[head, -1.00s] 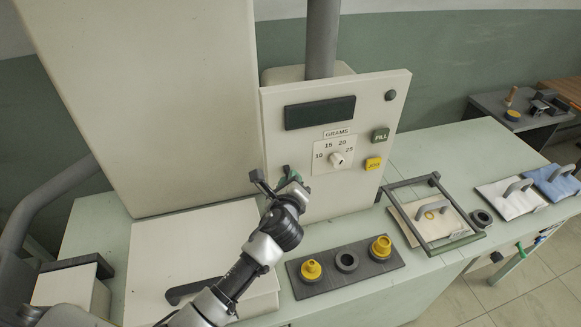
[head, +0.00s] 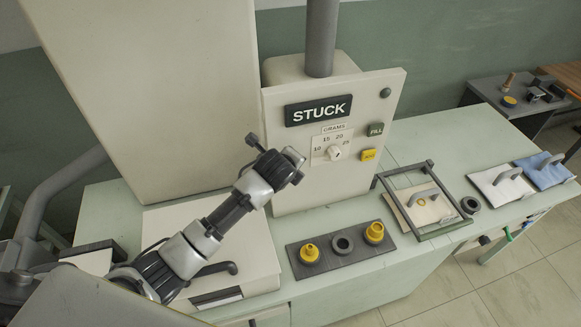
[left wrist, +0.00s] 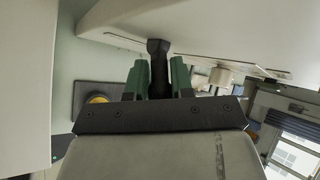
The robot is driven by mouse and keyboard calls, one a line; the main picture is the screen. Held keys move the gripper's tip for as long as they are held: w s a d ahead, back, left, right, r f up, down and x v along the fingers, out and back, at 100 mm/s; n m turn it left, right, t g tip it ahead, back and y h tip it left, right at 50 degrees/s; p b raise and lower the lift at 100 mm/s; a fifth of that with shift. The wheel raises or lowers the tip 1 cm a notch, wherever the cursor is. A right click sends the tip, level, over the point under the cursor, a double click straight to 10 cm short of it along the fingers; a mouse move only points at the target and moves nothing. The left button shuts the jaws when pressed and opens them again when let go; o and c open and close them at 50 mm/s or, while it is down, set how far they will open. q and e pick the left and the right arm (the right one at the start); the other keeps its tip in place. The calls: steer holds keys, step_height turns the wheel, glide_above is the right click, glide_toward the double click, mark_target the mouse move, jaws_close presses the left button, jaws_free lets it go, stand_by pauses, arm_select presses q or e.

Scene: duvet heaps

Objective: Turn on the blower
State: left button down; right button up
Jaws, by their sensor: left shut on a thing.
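My left gripper (head: 273,152) is at the left part of the cream control panel (head: 300,190), left of the grams dial (head: 335,153). In the left wrist view its green-padded fingers (left wrist: 158,82) are shut on a dark handle (left wrist: 158,50), which seems to stick out from a pale surface. The display (head: 318,110) reads "STUCK". I cannot tell from the frames whether the blower is running. My right gripper is not in view.
A green FILL button (head: 375,130) and a yellow button (head: 368,155) are on the panel. A dark plate (head: 325,262) with yellow nozzles and a ring lies in front. A metal frame (head: 430,165) and cloth pads stand to the right. A pale lidded box (head: 235,245) is below my arm.

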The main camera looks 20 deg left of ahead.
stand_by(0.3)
arm_select(q)
steer(key=c, duration=1)
jaws_free()
steer(key=shift+r, duration=0.1)
steer(key=b+v, duration=0.2)
steer(key=v, duration=0.8)
steer(key=shift+s+a+r, duration=0.15)
steer(key=shift+r, duration=0.2)
